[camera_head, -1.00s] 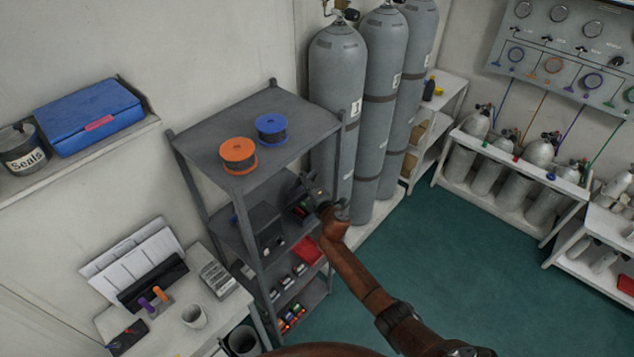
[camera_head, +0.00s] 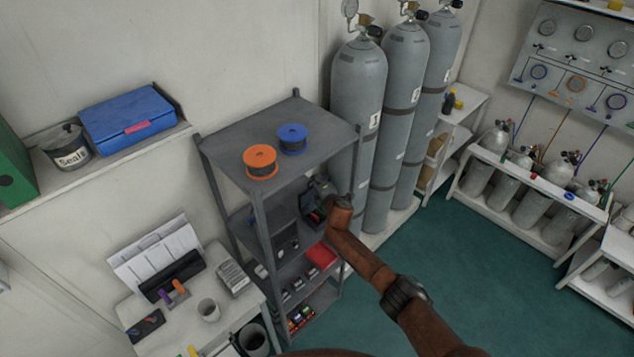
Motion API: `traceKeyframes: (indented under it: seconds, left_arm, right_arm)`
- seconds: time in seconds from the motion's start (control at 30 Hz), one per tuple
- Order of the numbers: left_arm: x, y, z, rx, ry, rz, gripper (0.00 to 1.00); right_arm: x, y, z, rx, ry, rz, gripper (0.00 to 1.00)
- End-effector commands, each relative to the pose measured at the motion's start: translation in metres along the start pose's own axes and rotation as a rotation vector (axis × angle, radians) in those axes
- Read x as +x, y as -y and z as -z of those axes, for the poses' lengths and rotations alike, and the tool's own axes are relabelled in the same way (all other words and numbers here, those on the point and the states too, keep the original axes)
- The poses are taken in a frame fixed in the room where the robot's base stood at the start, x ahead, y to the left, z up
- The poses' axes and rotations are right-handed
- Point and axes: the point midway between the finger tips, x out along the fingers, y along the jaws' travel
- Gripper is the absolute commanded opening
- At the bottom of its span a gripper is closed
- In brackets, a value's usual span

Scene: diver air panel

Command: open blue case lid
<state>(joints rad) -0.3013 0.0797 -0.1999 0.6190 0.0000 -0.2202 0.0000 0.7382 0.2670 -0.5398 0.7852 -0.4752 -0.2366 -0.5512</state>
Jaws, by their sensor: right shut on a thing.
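The blue case (camera_head: 128,122) lies flat on the wall shelf at the upper left. Its lid is shut, and a pink label shows on its front. My right gripper (camera_head: 316,208) is at the middle level of the grey rack, well to the right of the case and lower. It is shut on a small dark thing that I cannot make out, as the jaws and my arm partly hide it. My left gripper is not in view.
A tin marked Seals (camera_head: 68,148) and a green binder (camera_head: 14,165) stand left of the case on the wall shelf (camera_head: 100,170). Orange (camera_head: 260,162) and blue (camera_head: 292,139) spools sit on the rack top (camera_head: 245,128). Tall grey cylinders (camera_head: 357,110) stand behind my right arm.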

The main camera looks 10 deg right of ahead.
Motion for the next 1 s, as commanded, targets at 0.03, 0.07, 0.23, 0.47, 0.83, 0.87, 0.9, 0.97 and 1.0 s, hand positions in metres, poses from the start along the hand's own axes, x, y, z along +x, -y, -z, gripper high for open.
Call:
traceKeyframes:
  seconds: [0.03,0.07,0.23,0.47,0.83,0.87,0.9,0.97,1.0]
  left_arm:
    - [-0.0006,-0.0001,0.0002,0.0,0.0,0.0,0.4]
    - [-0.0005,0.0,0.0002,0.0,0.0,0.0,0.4]
    - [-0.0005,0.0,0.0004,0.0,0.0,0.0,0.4]
    - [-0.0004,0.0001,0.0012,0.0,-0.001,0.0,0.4]
    - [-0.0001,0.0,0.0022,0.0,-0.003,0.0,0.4]
    - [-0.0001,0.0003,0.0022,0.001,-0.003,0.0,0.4]
    - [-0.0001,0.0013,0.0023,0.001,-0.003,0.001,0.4]
    - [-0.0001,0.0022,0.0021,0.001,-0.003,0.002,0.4]
    - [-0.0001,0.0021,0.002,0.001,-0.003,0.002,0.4]
  right_arm:
    - [0.0,-0.017,-0.0024,-0.005,-0.001,-0.022,0.0]
    - [-0.0001,-0.0169,-0.0026,-0.005,0.0,-0.022,0.0]
    - [-0.0002,-0.0169,-0.0035,-0.005,0.001,-0.022,0.0]
    - [0.0005,-0.0158,-0.0014,-0.005,-0.001,-0.019,0.21]
    - [0.0015,-0.0107,0.0033,-0.004,-0.005,-0.013,0.24]
    - [0.0015,-0.0103,0.0033,-0.004,-0.005,-0.012,0.24]
    - [0.0014,-0.0099,0.0034,-0.003,-0.005,-0.012,0.24]
    - [0.0008,-0.0094,0.0031,-0.004,-0.004,-0.011,0.24]
    - [0.0,-0.0092,0.0027,-0.004,-0.004,-0.011,0.24]
